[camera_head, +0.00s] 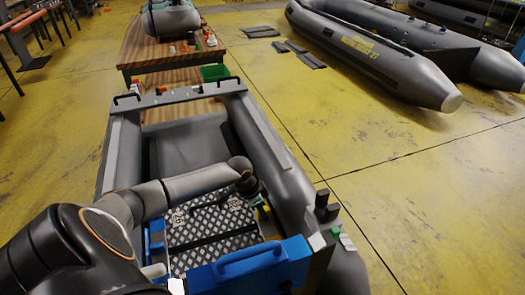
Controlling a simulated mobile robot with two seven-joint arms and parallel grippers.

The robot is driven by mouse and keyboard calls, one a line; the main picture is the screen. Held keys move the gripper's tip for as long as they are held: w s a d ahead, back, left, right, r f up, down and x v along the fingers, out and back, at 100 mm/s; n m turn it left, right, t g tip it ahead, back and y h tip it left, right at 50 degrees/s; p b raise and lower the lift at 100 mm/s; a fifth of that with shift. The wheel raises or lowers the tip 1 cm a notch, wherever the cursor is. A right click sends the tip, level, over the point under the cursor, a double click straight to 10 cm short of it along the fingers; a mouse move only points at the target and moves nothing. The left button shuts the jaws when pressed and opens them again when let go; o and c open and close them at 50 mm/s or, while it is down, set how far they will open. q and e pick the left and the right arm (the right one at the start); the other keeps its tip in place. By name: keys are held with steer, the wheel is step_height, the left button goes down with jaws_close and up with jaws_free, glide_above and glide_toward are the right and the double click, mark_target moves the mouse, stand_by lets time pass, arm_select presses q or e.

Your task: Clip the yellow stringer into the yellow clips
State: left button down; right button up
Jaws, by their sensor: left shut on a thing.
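The grey inflatable boat (278,150) lies in front of me with diamond-plate floor panels (192,224) between its tubes. My left arm reaches in from the left over the floor. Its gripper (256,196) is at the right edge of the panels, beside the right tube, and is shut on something. A small strip of yellow (263,210) shows just below the jaws and looks like part of the yellow stringer; most of it is hidden. I cannot make out the yellow clips. My right gripper is not in view.
A blue fixture with a handle (235,270) spans the near end of the boat, with another blue part (155,243) at left. A wooden table (165,50) with a green bin (214,73) stands behind. Another grey boat (380,55) lies at back right. Yellow floor (400,190) at right is clear.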

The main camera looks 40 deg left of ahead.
mark_target(256, 219)
arm_select(q)
steer(key=shift+f+b, duration=0.8)
steer(key=shift+f, duration=0.65)
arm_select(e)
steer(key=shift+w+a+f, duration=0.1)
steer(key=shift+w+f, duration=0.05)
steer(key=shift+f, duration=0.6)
arm_select(q)
steer(key=c, duration=0.8)
jaws_free()
steer(key=shift+o, duration=0.6)
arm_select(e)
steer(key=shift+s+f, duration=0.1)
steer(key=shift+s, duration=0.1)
